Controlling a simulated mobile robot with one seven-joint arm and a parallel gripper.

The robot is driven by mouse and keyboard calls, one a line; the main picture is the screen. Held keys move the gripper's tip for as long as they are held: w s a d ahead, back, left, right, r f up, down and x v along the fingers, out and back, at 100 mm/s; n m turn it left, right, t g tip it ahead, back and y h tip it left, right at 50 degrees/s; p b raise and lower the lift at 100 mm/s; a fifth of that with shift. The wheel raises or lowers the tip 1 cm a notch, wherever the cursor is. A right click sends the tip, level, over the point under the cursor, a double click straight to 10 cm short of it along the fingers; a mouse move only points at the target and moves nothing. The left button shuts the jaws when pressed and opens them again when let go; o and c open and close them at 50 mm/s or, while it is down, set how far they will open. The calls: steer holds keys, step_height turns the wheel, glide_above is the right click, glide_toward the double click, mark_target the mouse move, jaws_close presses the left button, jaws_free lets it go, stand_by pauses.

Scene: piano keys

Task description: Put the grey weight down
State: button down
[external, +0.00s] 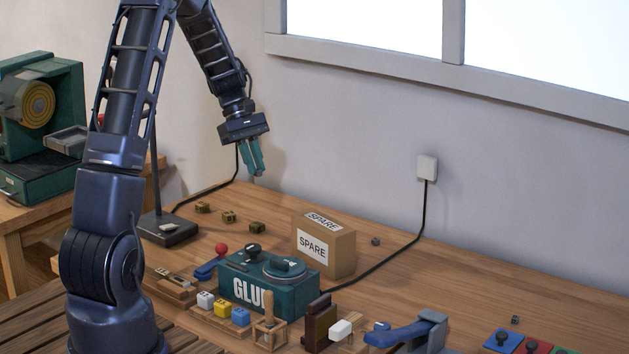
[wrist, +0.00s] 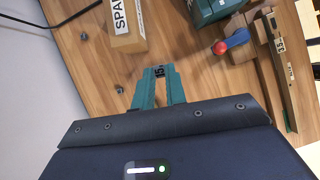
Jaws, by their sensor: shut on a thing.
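My gripper (external: 257,170) has teal fingers and hangs in the air above the back left of the workbench, clear of its surface. In the wrist view my gripper (wrist: 158,76) is shut on a small grey weight (wrist: 158,71) with pale markings, held between the fingertips. In the external view the fingers mostly hide it. The wooden bench top (external: 440,270) lies below.
A SPARE carton (external: 328,250) and a teal GLUE box (external: 268,281) stand below and right. Several small olive blocks (external: 228,216) lie at the back left. A small grey piece (external: 375,241) lies right of the carton. Clear wood surrounds it.

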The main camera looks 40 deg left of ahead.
step_height(320, 180, up, 12)
steer(key=f+n+t, duration=0.1)
steer(key=n, duration=0.1)
glide_above(326, 223)
steer(key=a, duration=0.3)
steer(key=f, duration=1.9)
steer(key=shift+d+f, duration=0.1)
steer(key=shift+d, duration=0.3)
steer(key=shift+f, duration=0.1)
steer(key=c, duration=1.4)
jaws_free()
steer(key=shift+c, duration=0.2)
